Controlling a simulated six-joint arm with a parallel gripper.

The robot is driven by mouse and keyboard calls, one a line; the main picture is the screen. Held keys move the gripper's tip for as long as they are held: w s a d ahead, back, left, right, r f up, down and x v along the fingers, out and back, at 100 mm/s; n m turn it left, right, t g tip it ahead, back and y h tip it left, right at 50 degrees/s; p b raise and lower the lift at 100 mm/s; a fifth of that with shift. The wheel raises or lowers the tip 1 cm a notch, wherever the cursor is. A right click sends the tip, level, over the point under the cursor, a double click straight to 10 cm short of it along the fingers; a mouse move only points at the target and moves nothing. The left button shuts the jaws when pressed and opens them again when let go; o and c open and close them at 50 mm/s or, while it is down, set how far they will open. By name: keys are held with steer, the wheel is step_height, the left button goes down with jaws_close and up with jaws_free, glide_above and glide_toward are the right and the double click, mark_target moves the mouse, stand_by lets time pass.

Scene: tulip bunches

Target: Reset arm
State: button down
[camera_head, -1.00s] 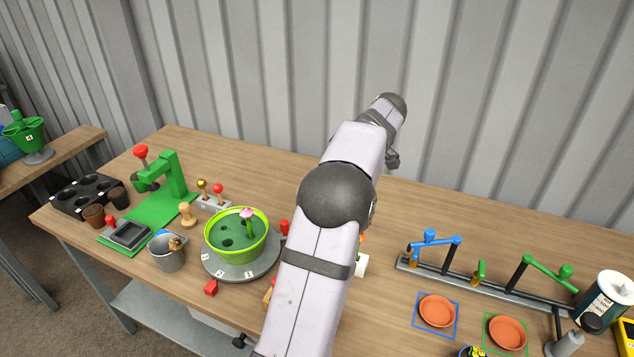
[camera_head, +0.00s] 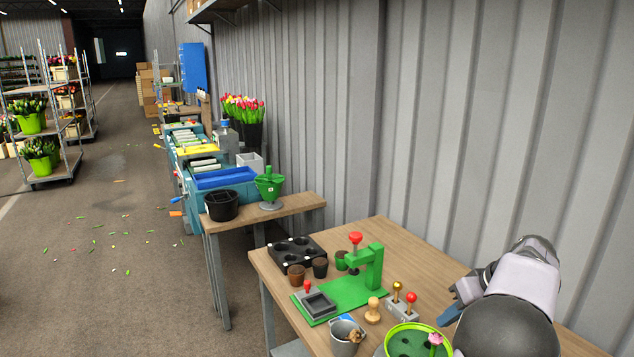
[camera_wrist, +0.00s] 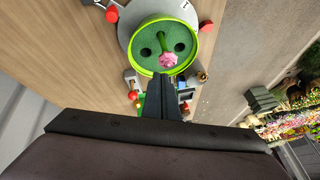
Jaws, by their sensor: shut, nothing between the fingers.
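My gripper (camera_wrist: 160,82) is shut and empty in the wrist view, its dark fingers together. In that view its tips appear just below the rim of a bright green round pot (camera_wrist: 134,52), with no visible grip on it. A pink tulip (camera_wrist: 167,61) stands in one hole of the pot's green top; two other holes look dark and empty. In the head view my gripper (camera_head: 448,318) is at the lower right, above the workbench, with my arm behind it. The green pot (camera_head: 395,339) is cut off by the bottom edge.
On the workbench (camera_head: 435,262) stand a green press (camera_head: 372,268) with a red knob, a black pot tray (camera_head: 297,250), a grey bucket (camera_head: 346,343) and a two-lever box (camera_head: 403,312). The ribbed wall (camera_head: 480,120) rises close behind my arm.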

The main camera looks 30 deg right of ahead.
steer(key=w+a+f+n+g+y+p, duration=0.1)
steer(key=w+a+f+g, duration=0.15)
steer(key=a, duration=0.95)
steer(key=w+a+f+g+p, duration=0.1)
steer(key=w+a, duration=0.2)
steer(key=a, duration=0.9)
steer(key=s+a+f+n+g+h+p, duration=0.1)
steer(key=s+a+f, duration=0.2)
steer(key=s+a, duration=0.4)
steer(key=s+a+f+n+g+h+p, duration=0.15)
steer(key=s+a, duration=0.35)
steer(key=a, duration=0.5)
step_height(320, 180, down, 38)
steer(key=b, duration=3.8)
steer(key=shift+w+f, duration=0.15)
steer(key=shift+d+y, duration=0.1)
steer(key=shift+y, duration=0.15)
